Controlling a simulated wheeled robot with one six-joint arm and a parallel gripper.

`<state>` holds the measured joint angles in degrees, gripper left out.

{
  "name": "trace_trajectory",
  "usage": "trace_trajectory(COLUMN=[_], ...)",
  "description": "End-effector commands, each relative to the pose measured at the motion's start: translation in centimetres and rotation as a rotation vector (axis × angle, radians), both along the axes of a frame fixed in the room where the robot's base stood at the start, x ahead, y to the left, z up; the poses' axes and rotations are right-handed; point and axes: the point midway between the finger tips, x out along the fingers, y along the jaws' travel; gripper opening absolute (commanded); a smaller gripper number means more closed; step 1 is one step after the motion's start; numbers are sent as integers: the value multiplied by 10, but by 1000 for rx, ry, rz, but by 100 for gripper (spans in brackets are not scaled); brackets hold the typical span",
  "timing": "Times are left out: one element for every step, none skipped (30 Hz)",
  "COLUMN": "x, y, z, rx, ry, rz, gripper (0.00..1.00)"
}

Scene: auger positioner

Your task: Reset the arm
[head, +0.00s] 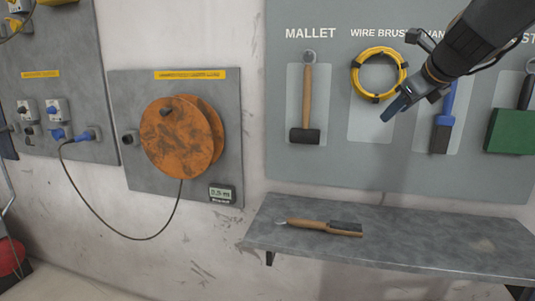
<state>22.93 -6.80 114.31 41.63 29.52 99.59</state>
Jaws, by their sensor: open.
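My gripper (398,104) is at the end of my dark arm, which reaches in from the top right of the head view. It is open, and I see nothing held in it. It is in front of the grey tool board (400,175), just right of and below a coiled yellow cable (379,52) and left of a blue-handled brush (443,130). Whether it touches the board or the cable is hard to tell. My arm hides part of the board's lettering and the upper part of the brush.
A mallet (305,100) hangs at the board's left, and a green tool (508,131) at its right. A wooden-handled brush (325,227) lies on the grey shelf (420,250) below. An orange reel (177,138) is on a wall panel at left, with a small display (221,194) under it.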

Motion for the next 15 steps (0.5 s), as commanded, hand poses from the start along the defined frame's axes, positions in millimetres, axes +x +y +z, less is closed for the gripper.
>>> trace_trajectory(x=[-6,-11,-19,-26,-33,-43,-52,-61,-74,-84,-95,-110,-122,-134,-150], y=[18,27,38,47,55,66,74,81,91,98,105,113,119,124,131], z=[-34,-53,-77,-95,-112,-134,-150,-166,-187,-201,-215,-234,-247,-260,-275], rx=[-103,-169,-256,-319,-383,-463,-521,-578,-652,-706,-759,-825,-872,-917,-974], ry=[62,95,137,167,194,229,252,275,300,318,331,347,356,362,365], rz=[114,189,290,371,452,565,652,741,864,957,1054,1184,1286,1388,1521], gripper=[41,41,41,41,41,41,41,41,41,41,41,41,41,41,41])
